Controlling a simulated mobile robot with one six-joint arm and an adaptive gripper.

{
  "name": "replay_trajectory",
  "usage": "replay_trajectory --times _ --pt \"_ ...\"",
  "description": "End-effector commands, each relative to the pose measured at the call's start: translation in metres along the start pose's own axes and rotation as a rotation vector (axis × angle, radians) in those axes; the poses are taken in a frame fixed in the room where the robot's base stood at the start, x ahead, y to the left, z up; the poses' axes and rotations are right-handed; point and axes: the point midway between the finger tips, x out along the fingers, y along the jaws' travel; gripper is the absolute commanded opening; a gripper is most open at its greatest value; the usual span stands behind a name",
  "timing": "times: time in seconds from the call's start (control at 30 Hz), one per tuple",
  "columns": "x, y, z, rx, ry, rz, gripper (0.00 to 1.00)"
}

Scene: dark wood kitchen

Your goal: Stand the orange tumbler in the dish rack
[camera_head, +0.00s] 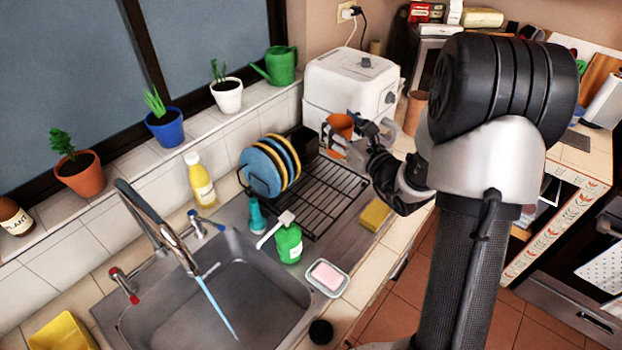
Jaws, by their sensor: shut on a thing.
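The orange tumbler (340,125) is held in my gripper (345,136), above the far right end of the dish rack. My gripper is shut on it, and its fingers hide part of the tumbler's lower side. The tumbler looks roughly upright. The dish rack (323,200) is a black wire rack on the steel drainboard. Blue and yellow plates (270,167) stand in its left end. The right part of the rack is bare. I cannot tell the exact height of the tumbler over the rack.
A white appliance (350,83) stands just behind the tumbler. A green soap bottle (288,243), a teal bottle (257,215) and a yellow sponge (375,215) are around the rack. The sink (215,300) and tall faucet (155,225) are in front left. A brown cup (415,110) stands right of the appliance.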

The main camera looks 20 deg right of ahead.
Motion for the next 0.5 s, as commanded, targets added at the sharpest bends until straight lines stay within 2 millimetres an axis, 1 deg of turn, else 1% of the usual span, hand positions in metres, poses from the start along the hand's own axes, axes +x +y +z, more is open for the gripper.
replay_trajectory --times 0.07,0.17,0.27,0.3,0.47,0.5 --pt "0.000 -0.001 -0.001 0.000 0.000 -0.001 0.29" --pt "0.000 0.000 -0.013 0.002 0.001 -0.001 0.29" --pt "0.000 0.000 -0.038 0.004 0.003 -0.001 0.29" --pt "0.000 0.000 -0.050 0.003 0.004 0.000 0.29" --pt "0.000 0.000 -0.094 0.004 0.003 0.000 0.29" --pt "0.000 0.000 -0.105 0.003 0.004 0.000 0.29"
